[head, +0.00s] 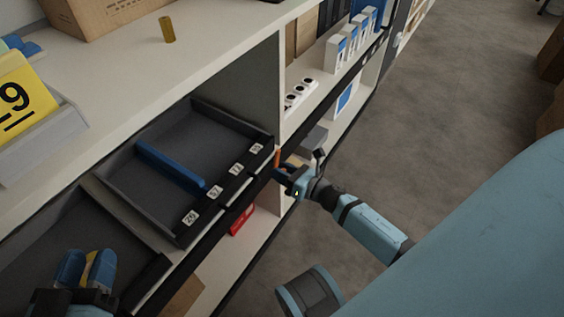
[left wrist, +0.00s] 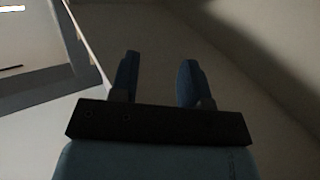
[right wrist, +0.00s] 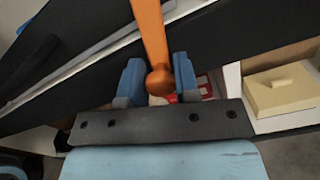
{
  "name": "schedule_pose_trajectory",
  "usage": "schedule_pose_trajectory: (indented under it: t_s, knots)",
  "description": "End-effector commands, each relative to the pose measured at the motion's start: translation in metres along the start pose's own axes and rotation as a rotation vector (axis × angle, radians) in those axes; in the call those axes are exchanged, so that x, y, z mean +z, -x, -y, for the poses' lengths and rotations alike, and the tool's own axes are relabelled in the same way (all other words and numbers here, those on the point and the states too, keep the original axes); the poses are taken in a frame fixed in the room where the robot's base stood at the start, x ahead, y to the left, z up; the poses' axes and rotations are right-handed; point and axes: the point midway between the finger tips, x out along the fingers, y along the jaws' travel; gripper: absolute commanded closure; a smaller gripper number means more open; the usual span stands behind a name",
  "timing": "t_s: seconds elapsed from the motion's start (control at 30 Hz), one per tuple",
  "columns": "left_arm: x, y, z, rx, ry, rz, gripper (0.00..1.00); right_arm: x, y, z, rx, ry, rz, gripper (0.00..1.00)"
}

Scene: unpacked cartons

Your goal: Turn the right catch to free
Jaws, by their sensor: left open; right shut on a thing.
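The right catch, an orange lever (right wrist: 151,40) with a rounded end, stands between the fingers of my right gripper (right wrist: 158,82) in the right wrist view. That gripper is shut on it. In the head view a small orange part of the catch (head: 277,158) shows at the right front corner of the dark tray (head: 185,240), with my right gripper (head: 284,173) right at it. The gripper hides the rest of the catch there. My left gripper (head: 86,270) is open and empty at the lower left; its spread fingers also show in the left wrist view (left wrist: 158,85).
A blue bar (head: 170,167) lies in the tray, which has several number labels along its front. A second dark tray (head: 75,240) is at the left. White boxes (head: 345,45) stand on the shelf beyond.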

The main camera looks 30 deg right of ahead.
Motion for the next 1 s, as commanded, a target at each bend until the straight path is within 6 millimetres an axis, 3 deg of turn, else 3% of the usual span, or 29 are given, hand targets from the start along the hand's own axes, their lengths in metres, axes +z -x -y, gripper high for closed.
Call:
schedule_pose_trajectory:
  t_s: [0.37,1.0]
  knots:
    - [0.003,0.007,-0.014,-0.002,0.147,0.083,0.57,0.004,0.0,0.0,-0.001,-0.358,0.0,0.94]
    - [-0.067,0.013,-0.014,-0.039,0.129,-0.153,0.57,0.002,0.0,0.002,-0.001,-0.956,-0.001,0.94]
